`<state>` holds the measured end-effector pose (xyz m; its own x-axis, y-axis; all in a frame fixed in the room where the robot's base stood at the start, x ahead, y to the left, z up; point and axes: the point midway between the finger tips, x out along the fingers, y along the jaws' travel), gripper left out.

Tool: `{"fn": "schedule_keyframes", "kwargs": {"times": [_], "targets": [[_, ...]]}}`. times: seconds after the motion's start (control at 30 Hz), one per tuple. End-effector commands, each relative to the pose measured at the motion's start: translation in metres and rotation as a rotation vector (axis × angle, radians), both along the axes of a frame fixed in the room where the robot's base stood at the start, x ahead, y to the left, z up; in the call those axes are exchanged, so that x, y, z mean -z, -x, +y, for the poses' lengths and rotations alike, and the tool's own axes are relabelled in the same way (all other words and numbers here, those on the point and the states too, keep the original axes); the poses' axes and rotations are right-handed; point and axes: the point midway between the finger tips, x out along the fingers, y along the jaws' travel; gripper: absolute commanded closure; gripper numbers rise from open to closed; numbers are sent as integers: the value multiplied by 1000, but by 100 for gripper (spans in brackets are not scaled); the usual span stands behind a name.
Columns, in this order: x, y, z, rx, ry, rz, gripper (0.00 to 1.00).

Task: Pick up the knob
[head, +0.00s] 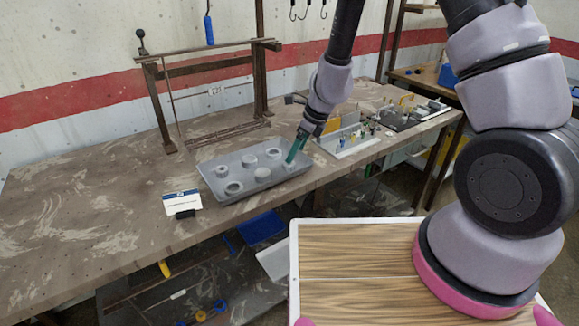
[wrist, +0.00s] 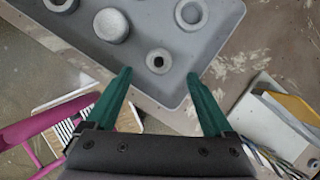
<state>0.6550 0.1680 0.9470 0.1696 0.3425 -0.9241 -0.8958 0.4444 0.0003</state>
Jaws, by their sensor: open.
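A grey tray (head: 215,193) on the workbench holds several round grey parts; I cannot tell for sure which is the knob. In the wrist view, a small round part with a dark central hole (wrist: 159,61) lies in the tray (wrist: 150,93), just ahead of and between my fingertips. A solid, wider round part (wrist: 111,25) is to its upper left and a ring-like part (wrist: 191,14) to its upper right. My gripper (head: 293,156) is over the tray's right end; the wrist view shows its green fingers (wrist: 159,74) apart, with nothing held.
A brown metal frame (head: 160,100) stands behind the tray. A small card on a stand (head: 183,203) is left of the tray. A light bin with tools (head: 345,140) is to its right. The left of the bench (head: 80,215) is clear.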

Motion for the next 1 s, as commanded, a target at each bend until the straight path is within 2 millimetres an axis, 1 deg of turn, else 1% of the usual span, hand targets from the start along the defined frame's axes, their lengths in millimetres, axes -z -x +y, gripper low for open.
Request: {"fn": "schedule_keyframes", "kwargs": {"times": [0.33,0.43,0.63,0.67,0.7,0.77,0.8,0.87,0.9,1.0], "targets": [[41,-7,17,-1,2,1,13],[47,-8,19,-1,1,-1,13],[47,-9,19,-1,1,-2,13],[47,-9,19,-1,1,-2,17],[47,-9,19,-1,1,-2,32],[47,-8,19,-1,1,-2,55],[47,-8,19,-1,1,-2,71],[47,-8,19,-1,1,-1,94],[47,-8,19,-1,1,-1,100],[47,-8,19,-1,1,-1,100]]}}
